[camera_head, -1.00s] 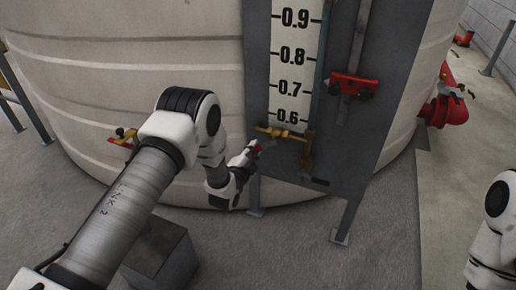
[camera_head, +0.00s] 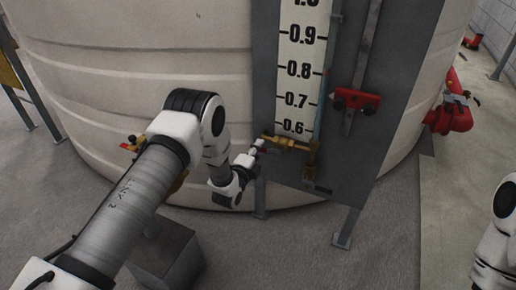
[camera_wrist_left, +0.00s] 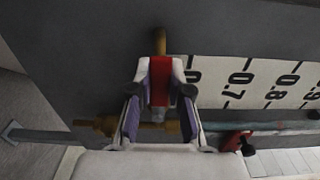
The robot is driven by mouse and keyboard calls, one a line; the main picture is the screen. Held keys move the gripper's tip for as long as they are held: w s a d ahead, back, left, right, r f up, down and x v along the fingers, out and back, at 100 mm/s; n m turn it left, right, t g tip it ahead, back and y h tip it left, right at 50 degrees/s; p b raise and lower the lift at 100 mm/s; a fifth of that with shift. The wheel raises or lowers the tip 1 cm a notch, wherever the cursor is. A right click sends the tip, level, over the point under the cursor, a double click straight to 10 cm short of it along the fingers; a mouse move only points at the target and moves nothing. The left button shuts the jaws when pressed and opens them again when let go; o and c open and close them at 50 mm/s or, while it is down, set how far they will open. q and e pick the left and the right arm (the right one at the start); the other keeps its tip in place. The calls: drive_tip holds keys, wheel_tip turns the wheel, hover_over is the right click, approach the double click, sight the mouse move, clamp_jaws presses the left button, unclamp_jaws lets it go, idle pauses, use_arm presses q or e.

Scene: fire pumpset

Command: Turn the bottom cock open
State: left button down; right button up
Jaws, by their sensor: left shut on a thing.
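The bottom cock (camera_head: 288,143) is a brass fitting at the lower end of the level gauge, under the 0.6 mark. In the left wrist view its red handle (camera_wrist_left: 160,80) lies between the fingers of my left gripper (camera_wrist_left: 159,98). Both fingers are closed on the handle's sides. Brass parts show above the handle and behind the fingers. In the head view my left gripper (camera_head: 256,148) reaches the cock's left end, and the handle is mostly hidden there. My right gripper is out of view.
The white gauge scale (camera_head: 301,70) is on a dark grey panel (camera_head: 385,120) in front of the pale tank (camera_head: 140,60). A red pointer (camera_head: 355,101) hangs right of it. A grey box (camera_head: 168,262) stands on the floor. Red pipework (camera_head: 452,117) is at right.

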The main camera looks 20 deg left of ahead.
use_arm(q)
drive_tip(key=c, duration=1.1)
unclamp_jaws()
drive_tip(key=shift+o, duration=0.2)
drive_tip(key=s, duration=1.2)
drive_tip(key=shift+a, duration=0.2)
